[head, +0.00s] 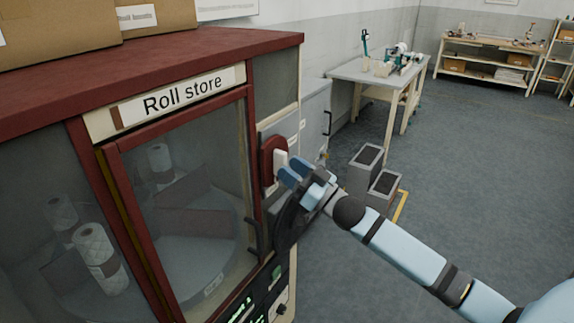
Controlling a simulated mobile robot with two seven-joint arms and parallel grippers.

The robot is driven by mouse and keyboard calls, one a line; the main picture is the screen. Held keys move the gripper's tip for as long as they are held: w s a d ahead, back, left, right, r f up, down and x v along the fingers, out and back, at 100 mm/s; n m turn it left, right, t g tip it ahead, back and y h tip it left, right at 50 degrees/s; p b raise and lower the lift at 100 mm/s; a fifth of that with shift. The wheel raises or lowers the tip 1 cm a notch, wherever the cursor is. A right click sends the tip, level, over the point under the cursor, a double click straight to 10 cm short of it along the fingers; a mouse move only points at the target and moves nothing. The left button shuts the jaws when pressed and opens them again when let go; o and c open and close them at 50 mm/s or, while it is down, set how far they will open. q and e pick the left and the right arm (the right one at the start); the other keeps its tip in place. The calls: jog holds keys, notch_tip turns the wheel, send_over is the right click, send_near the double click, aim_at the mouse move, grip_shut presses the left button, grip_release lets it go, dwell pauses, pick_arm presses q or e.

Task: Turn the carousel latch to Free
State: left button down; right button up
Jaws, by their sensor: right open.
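The carousel latch (279,158) is a white handle on a dark red round plate (267,162). It sits on the pale side panel of the roll store cabinet, right of the glass door. Its handle looks roughly upright; any Free mark is too small to read. My right gripper (288,172) is open, with its blue fingertips right at the latch handle. I cannot tell whether they touch it or stand around it. Part of the plate and panel is hidden behind the gripper. The carousel (205,250) shows dimly through the glass. My left gripper is not in view.
The glass door (185,200) of the cabinet is closed, with wadding rolls (95,250) behind the glass. A control panel (262,300) with green lettering lies below. Cardboard boxes (60,30) stand on top. Grey bins (366,168) stand on the floor behind my right arm. Open floor lies right.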

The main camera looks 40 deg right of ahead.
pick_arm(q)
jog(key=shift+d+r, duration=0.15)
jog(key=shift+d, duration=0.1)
pick_arm(e)
jog(key=shift+x, duration=0.85)
jog(key=shift+c, duration=0.2)
grip_shut()
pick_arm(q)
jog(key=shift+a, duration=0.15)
